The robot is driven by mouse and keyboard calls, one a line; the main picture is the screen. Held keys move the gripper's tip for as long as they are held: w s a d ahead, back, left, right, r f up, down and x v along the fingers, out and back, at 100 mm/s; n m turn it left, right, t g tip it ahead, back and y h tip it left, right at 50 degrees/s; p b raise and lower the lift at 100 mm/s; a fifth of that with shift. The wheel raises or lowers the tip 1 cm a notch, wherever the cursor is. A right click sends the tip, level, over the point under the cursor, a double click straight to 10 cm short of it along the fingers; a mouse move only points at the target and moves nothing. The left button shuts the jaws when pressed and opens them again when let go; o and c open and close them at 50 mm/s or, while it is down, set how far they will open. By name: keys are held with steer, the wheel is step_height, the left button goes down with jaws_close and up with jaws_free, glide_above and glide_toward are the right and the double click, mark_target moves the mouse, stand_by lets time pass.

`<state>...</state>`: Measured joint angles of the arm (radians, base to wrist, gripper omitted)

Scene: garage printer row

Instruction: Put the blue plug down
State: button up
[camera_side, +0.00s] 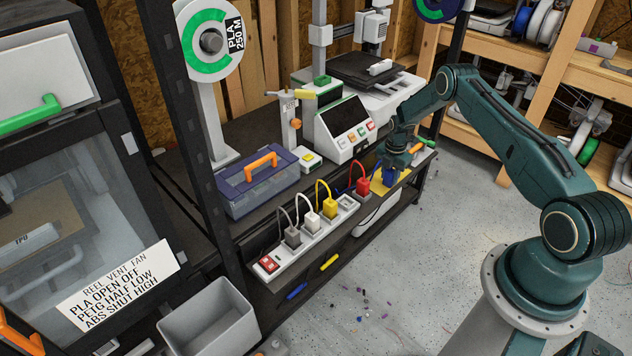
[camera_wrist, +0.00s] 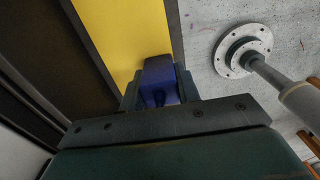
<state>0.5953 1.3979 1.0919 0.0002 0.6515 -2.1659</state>
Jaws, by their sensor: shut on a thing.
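The blue plug (camera_side: 389,177) is between the fingers of my gripper (camera_side: 392,168), which is shut on it. The wrist view also shows the blue plug (camera_wrist: 160,78) between the fingertips (camera_wrist: 160,90). The plug is at the yellow mat (camera_side: 405,178) on the right end of the bench. In the wrist view it overlaps the right edge of the yellow mat (camera_wrist: 130,35). I cannot tell whether its underside touches the mat. The fingers hide part of the plug.
A white power strip (camera_side: 285,262) holds grey (camera_side: 292,237), white (camera_side: 312,222), yellow (camera_side: 330,208) and red (camera_side: 362,187) plugs. One socket (camera_side: 346,203) between yellow and red is empty. A blue toolbox (camera_side: 260,182) and a control box (camera_side: 345,130) stand behind.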

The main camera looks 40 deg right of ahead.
mark_target(391, 170)
steer(key=o, duration=1)
steer(key=shift+r, duration=0.1)
step_height(391, 170, up, 12)
steer(key=shift+r, duration=0.1)
stand_by(0.6)
